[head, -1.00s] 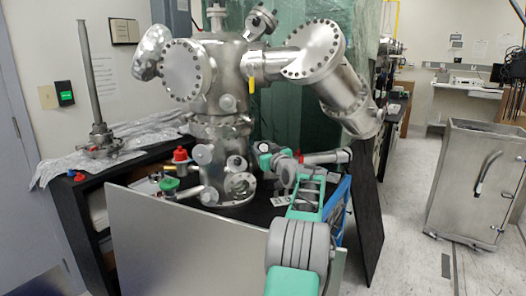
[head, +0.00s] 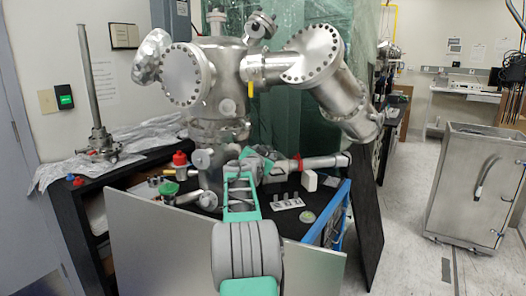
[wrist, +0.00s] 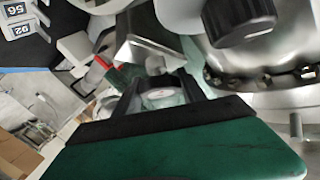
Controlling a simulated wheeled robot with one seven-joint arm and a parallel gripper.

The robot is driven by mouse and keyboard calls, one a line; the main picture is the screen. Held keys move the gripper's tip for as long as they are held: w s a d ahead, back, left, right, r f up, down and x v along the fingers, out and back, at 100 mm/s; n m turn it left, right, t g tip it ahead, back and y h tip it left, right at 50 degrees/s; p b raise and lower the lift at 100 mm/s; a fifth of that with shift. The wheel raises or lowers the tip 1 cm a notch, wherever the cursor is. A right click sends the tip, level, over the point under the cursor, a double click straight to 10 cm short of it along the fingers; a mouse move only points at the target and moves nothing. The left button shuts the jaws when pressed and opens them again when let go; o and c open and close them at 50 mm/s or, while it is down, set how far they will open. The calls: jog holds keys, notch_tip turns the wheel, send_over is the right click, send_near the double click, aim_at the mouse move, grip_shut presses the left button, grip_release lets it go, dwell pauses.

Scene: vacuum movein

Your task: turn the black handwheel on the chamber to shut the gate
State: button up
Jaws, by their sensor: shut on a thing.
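The black handwheel (wrist: 240,22) shows at the top right of the wrist view, partly cut off by the frame edge, in front of a silver flange. In the head view I cannot make it out behind my arm. The steel chamber (head: 222,75) stands upright in the middle of the head view. In the head view, my arm reaches to the chamber's lower part and hides the gripper. The gate is not visible.
A grey panel (head: 175,245) stands in front of the black bench. A small block with numbered labels (head: 287,204) and a round disc (head: 307,217) lie right of my arm. A red-capped fitting (head: 180,159) stands to the left. A steel cabinet (head: 475,185) stands at the right, with clear floor before it.

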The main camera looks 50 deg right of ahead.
jog(key=m+g+p, duration=0.2)
jog(key=m+p, duration=0.1)
jog(key=m+g+p, duration=0.1)
jog(key=m+p, duration=0.1)
jog(key=shift+r+g, duration=0.35)
jog(key=shift+g, duration=0.05)
jog(key=m+p, duration=0.1)
jog(key=p, duration=0.1)
jog(key=m+g+y+p, duration=0.1)
jog(key=p, duration=0.1)
jog(key=shift+s+f+g, duration=0.1)
jog(key=shift+f+g, duration=0.15)
jog(key=shift+g, duration=0.05)
jog(key=shift+f+m, duration=0.15)
jog(key=shift+m, duration=0.15)
jog(key=o, duration=1.4)
jog(key=shift+c, duration=0.2)
jog(key=w+b+v, duration=0.1)
jog(key=v, duration=0.6)
jog(key=shift+s+a+b, duration=0.35)
jog(key=shift+s, duration=0.15)
